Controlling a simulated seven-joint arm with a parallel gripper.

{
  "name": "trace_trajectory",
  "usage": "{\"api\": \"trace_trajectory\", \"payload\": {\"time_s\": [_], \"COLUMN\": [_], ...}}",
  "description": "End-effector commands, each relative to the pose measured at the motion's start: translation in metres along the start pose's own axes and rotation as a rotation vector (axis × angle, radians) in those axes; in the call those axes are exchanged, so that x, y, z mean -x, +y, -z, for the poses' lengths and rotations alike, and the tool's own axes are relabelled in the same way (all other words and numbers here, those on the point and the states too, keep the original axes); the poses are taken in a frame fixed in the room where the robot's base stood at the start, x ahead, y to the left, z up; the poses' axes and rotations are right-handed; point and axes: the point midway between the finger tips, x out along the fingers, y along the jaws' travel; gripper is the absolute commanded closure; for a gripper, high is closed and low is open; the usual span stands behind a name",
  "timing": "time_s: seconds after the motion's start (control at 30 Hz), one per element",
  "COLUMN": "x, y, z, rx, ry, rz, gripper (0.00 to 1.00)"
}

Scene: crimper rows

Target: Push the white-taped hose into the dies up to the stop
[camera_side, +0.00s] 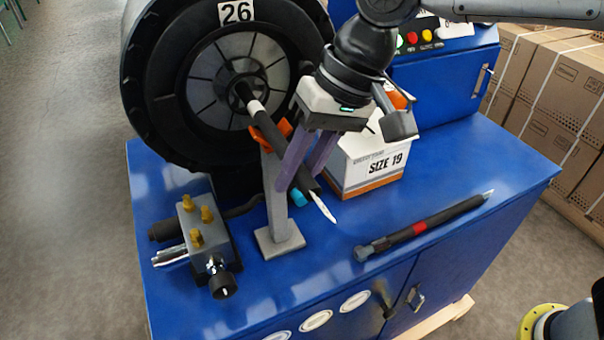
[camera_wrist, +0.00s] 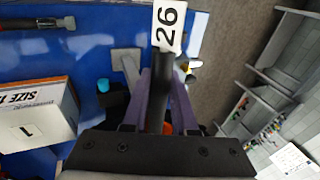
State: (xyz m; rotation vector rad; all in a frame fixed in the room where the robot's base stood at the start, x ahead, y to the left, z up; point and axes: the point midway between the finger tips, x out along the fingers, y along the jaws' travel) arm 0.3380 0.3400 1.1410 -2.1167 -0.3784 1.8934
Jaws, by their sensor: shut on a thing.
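The white-taped hose (camera_side: 256,108) is black and slants from the die opening down toward the table front. Its far end meets the middle of the dies (camera_side: 228,72); the white band shows outside them. How deep the end sits, and the stop, I cannot see. The hose passes over the orange rest (camera_side: 270,134) on a grey stand. My gripper (camera_side: 298,178), with purple fingers, is shut on the hose on the near side of the rest. In the wrist view the hose (camera_wrist: 157,118) runs between the fingers (camera_wrist: 160,85), with a white "26" tag (camera_wrist: 168,25) at its near end.
A "SIZE 19" box (camera_side: 372,160) stands right of the gripper. A red-banded hose (camera_side: 425,226) lies on the blue table at the front right. A grey block with brass fittings (camera_side: 205,235) sits at the left. The stand's foot (camera_side: 279,240) is below the hose.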

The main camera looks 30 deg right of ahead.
Motion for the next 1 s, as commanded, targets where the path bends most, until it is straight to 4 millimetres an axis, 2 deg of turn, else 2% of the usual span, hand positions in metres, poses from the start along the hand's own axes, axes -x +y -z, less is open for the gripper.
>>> {"api": "trace_trajectory", "payload": {"time_s": [0.23, 1.0], "x": [0.0, 0.014], "y": [0.0, -0.006], "z": [0.01, 0.011], "rx": [-0.001, -0.008], "ry": [0.004, -0.017], "rz": [0.0, 0.002], "gripper": [1.0, 1.0]}}
